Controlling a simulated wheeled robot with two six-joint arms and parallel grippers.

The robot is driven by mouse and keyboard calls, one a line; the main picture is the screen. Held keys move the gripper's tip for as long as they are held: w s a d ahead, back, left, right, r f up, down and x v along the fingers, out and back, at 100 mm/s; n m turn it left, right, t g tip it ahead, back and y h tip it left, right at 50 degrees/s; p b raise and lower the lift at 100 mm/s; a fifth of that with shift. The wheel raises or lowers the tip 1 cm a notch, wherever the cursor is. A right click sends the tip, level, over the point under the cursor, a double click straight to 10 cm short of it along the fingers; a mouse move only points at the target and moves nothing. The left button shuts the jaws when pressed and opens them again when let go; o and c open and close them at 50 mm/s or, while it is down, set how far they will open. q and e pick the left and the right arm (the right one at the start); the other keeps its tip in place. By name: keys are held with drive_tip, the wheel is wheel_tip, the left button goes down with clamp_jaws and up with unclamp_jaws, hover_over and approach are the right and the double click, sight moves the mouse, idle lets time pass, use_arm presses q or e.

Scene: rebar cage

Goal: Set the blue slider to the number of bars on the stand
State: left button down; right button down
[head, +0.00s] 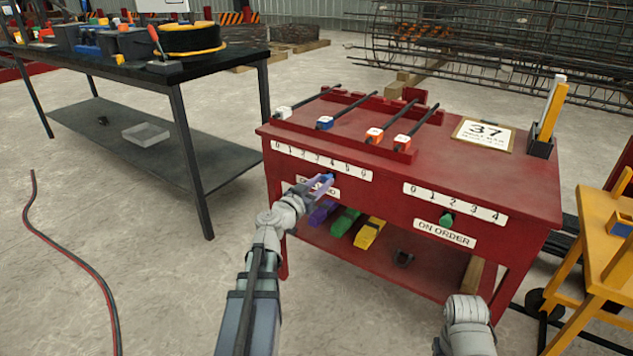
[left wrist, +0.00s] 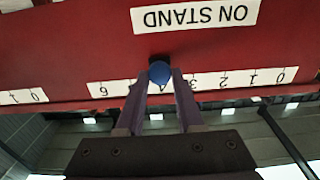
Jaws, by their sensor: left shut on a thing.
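The blue slider knob (left wrist: 159,72) sits under the ON STAND number strip (head: 320,160) on the front of the red bench. My left gripper (head: 322,183) is shut on the knob, one finger on each side of it. In the left wrist view, which is upside down, the knob stands at about the 4 place; the fingers partly hide the numbers there. On the bench top, several dark bars with white, blue (head: 324,123) and orange (head: 374,135) end blocks lie across the red stand (head: 345,138). Of my right arm only a link shows; its gripper is out of view.
A green slider knob (head: 447,219) sits under a second strip, above the ON ORDER label (head: 444,233). A dark table (head: 120,66) stands left, a yellow stand (head: 610,240) right.

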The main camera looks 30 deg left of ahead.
use_arm(q)
drive_tip(key=c, duration=0.5)
unclamp_jaws()
drive_tip(key=shift+c, duration=0.2)
drive_tip(key=shift+s, duration=0.1)
drive_tip(key=s, duration=0.7)
drive_tip(key=shift+s+a, duration=0.25)
drive_tip(key=shift+a, duration=0.1)
drive_tip(key=s+d+f+m+g+h+p, duration=0.15)
drive_tip(key=d+f+g, duration=0.25)
drive_tip(key=d, duration=0.6)
drive_tip(key=s+d+f+m+g+h+p, duration=0.15)
drive_tip(key=d+f+g, duration=0.25)
drive_tip(key=d, duration=0.5)
drive_tip(key=s+d+f+m+g+h, duration=0.1)
drive_tip(key=d+f+m+g+h, duration=0.2)
drive_tip(key=d, duration=0.7)
drive_tip(key=s+d+f+n+g+y+p, duration=0.1)
drive_tip(key=s+d+f+n+g+y, duration=0.2)
drive_tip(key=s, duration=0.4)
drive_tip(key=s+d+f+g+y+p, duration=0.1)
drive_tip(key=s+f+g+y, duration=0.25)
drive_tip(key=s+y, duration=0.25)
wheel_tip(320, 180, up, 39)
drive_tip(key=p, duration=3.8)
drive_tip(key=shift+g, duration=0.35)
